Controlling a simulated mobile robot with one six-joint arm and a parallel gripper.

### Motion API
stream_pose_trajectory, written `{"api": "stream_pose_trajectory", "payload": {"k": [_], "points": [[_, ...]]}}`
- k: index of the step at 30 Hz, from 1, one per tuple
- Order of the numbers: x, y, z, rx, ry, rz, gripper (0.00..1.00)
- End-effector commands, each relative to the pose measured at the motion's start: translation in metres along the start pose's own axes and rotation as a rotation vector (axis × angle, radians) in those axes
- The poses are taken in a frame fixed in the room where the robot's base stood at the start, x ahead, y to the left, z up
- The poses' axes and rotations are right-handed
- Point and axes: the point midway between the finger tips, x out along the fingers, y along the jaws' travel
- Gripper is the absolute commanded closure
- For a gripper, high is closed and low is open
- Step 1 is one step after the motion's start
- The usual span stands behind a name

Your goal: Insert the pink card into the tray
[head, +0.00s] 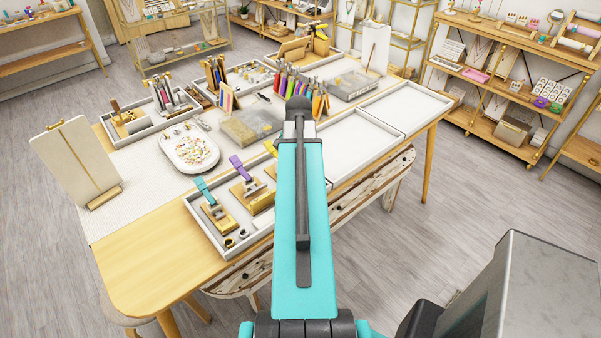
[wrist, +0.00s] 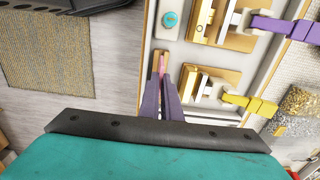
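My gripper (wrist: 162,80) points down in the wrist view, its two dark purple-grey fingers close together. A thin pink edge (wrist: 162,63) shows between the fingertips and just past them, seemingly the pink card seen edge-on; most of it is hidden. The fingers are over the edge of a white-walled tray (wrist: 150,40) holding wooden presses; I cannot tell their height above it. In the head view this tray (head: 226,254) is at the table's front, and my teal arm hides the gripper and card. Which tray the task means is unclear.
The presses have teal (head: 204,190), purple (head: 239,167) and yellow levers; the yellow one (wrist: 250,104) is close right of my fingers. Empty white trays (head: 355,143) lie right of my arm. Colourful upright tools (head: 295,88) stand behind. A white oval dish (head: 190,150) is at left.

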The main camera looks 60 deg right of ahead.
Motion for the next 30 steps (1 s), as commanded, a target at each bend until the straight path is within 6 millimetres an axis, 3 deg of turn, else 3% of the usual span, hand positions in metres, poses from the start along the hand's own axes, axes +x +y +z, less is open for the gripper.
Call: {"api": "stream_pose_trajectory", "payload": {"k": [30], "points": [[0.012, 0.000, 0.000, 0.000, 0.000, 0.000, 1.00]]}}
